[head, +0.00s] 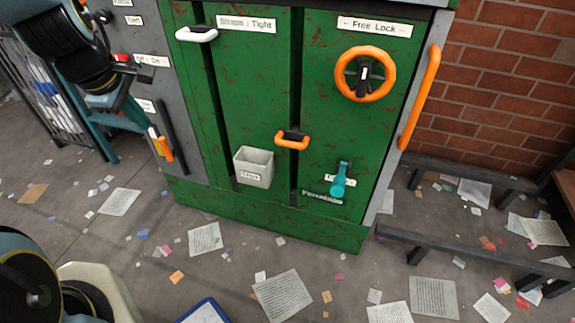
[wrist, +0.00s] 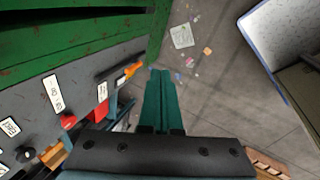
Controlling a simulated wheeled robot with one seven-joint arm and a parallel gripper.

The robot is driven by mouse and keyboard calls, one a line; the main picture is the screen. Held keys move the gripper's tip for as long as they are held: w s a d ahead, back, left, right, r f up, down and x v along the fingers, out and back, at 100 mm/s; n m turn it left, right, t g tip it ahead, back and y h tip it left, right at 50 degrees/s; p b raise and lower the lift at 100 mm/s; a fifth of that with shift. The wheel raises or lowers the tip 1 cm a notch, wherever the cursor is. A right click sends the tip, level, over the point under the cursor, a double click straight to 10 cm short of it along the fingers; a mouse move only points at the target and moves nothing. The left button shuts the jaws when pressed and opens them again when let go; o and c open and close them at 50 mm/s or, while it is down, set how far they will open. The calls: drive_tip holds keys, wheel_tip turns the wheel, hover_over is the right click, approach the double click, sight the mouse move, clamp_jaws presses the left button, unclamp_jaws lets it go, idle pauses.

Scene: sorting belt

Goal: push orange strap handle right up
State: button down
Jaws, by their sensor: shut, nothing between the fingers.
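The orange strap handle (head: 292,143) sits low in the right one of two dark vertical slots in the green cabinet front (head: 250,90). A white handle (head: 197,34) sits at the top of the left slot, beside a "Straps: Tight" label (head: 246,24). My gripper (head: 137,115) is left of the cabinet front, by the grey side panel, well apart from the orange handle. Its teal fingers (wrist: 160,75) are shut together and empty in the wrist view. The orange strap handle cannot be made out in the wrist view.
An orange wheel (head: 365,74) and a teal lever (head: 340,180) are right of the handle. A small grey bin (head: 253,167) hangs lower left of it. An orange-gripped lever (head: 165,148) stands on the grey panel. Dark low rails (head: 450,255) lie at right. Papers litter the floor.

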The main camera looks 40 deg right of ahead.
sight(293, 138)
drive_tip(key=s+d+f+n+h+b, duration=0.1)
drive_tip(key=s+d+f+n+b, duration=0.6)
drive_tip(key=d, duration=0.5)
drive_tip(key=s+d+f+n+h+b, duration=0.2)
drive_tip(key=s+d+f+n+b, duration=0.5)
drive_tip(key=d, duration=0.5)
wheel_tip(293, 138, down, 3)
drive_tip(key=shift+s+r+n+h, duration=0.2)
drive_tip(key=shift+n+h, duration=0.1)
drive_tip(key=shift+n, duration=0.6)
drive_tip(key=shift+f, duration=0.1)
drive_tip(key=b+x, duration=0.2)
drive_tip(key=x, duration=0.8)
drive_tip(key=shift+w+d+r+p, duration=0.15)
drive_tip(key=shift+r+p, duration=0.1)
drive_tip(key=shift+r, duration=0.45)
drive_tip(key=shift+w+d+r+p, duration=0.1)
drive_tip(key=shift+r+p, duration=0.15)
drive_tip(key=shift+r, duration=0.4)
drive_tip(key=shift+w+d+r+p, duration=0.15)
drive_tip(key=shift+r+p, duration=0.1)
drive_tip(key=shift+r, duration=0.45)
